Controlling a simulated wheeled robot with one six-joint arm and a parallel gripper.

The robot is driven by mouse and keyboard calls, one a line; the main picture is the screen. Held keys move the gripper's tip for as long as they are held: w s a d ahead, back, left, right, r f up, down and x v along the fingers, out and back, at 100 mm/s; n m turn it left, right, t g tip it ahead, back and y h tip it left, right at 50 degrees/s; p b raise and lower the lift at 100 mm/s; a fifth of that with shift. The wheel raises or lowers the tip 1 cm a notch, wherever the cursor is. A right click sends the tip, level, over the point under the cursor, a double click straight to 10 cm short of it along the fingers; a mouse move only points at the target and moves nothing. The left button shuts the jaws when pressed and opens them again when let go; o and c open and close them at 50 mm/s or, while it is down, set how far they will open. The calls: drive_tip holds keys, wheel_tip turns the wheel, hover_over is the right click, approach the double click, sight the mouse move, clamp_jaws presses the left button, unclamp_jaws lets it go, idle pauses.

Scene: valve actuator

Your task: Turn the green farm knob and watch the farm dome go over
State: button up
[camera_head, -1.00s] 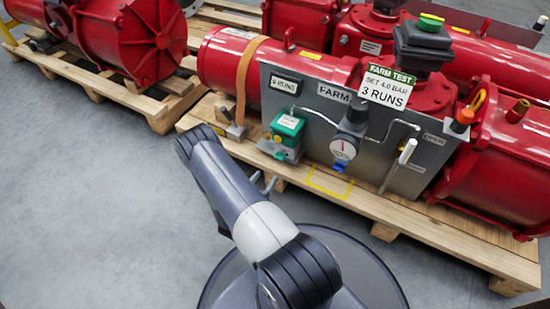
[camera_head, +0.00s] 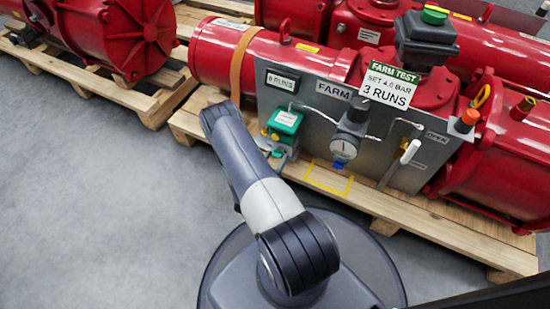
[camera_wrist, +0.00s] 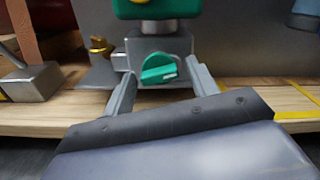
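The green farm knob (camera_wrist: 160,69), a ridged turn knob with a pale mark, sits tilted on the front of a grey valve block in the wrist view. A green box (camera_head: 287,121) stands above that block on the FARM panel (camera_head: 320,112). My gripper (camera_wrist: 160,74) is open, one finger on each side of the knob; I cannot tell whether either finger touches it. In the head view my arm hides the gripper. The dome (camera_head: 435,16), a green cap, tops a dark box (camera_head: 425,45) above the red actuator.
A brass fitting (camera_wrist: 100,46) is left of the knob. The wooden pallet (camera_head: 370,208) edges the grey floor, which is open at left.

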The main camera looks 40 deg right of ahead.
drive_tip(key=c, duration=0.8)
drive_tip(key=shift+f+m+b, duration=0.1)
drive_tip(key=shift+m+b, duration=0.35)
drive_tip(key=shift+m, duration=0.25)
drive_tip(key=shift+c, duration=0.2)
drive_tip(key=shift+o, duration=0.2)
drive_tip(key=shift+m, duration=1)
drive_tip(key=o, duration=1)
drive_tip(key=shift+c, duration=0.2)
drive_tip(key=shift+a+b, duration=0.1)
drive_tip(key=shift+b, duration=0.2)
